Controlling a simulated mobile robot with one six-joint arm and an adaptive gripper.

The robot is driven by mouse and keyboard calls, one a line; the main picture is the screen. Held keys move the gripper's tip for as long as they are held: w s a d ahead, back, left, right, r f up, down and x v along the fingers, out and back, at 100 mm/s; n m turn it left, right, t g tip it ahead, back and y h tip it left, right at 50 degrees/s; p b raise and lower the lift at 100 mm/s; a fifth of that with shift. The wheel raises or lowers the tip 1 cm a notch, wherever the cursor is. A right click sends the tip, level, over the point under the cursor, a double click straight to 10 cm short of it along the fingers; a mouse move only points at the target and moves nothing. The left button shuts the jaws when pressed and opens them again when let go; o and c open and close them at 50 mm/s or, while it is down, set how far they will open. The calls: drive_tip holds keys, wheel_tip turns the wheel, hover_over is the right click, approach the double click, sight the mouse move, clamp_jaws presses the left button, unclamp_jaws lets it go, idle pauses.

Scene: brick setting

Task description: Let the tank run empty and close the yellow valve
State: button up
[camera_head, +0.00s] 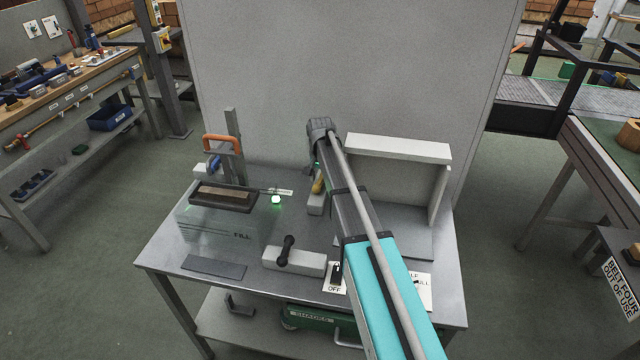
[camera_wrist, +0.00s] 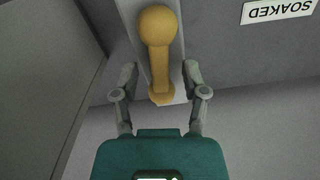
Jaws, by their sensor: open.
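The yellow valve (camera_wrist: 158,50) shows in the wrist view as a handle with a round knob, on a pale block. My gripper (camera_wrist: 160,82) is open, with one finger on each side of the handle's lower end and gaps visible. In the head view the valve (camera_head: 318,186) is partly hidden behind my arm, and the gripper is mostly hidden too. The clear tank (camera_head: 215,232) with a dark rim stands left on the metal table; it bears a FILL mark. I cannot tell its water level.
A black-handled valve on a white block (camera_head: 295,261) sits in front. An OFF-labelled switch (camera_head: 337,273) lies right of it. An orange handle (camera_head: 222,143) stands behind the tank. A white shelf-like frame (camera_head: 398,149) is right of my arm. A SOAKED label (camera_wrist: 278,11) lies near the valve.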

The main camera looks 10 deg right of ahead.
drive_tip(key=shift+f, duration=0.3)
clamp_jaws()
idle(0.3)
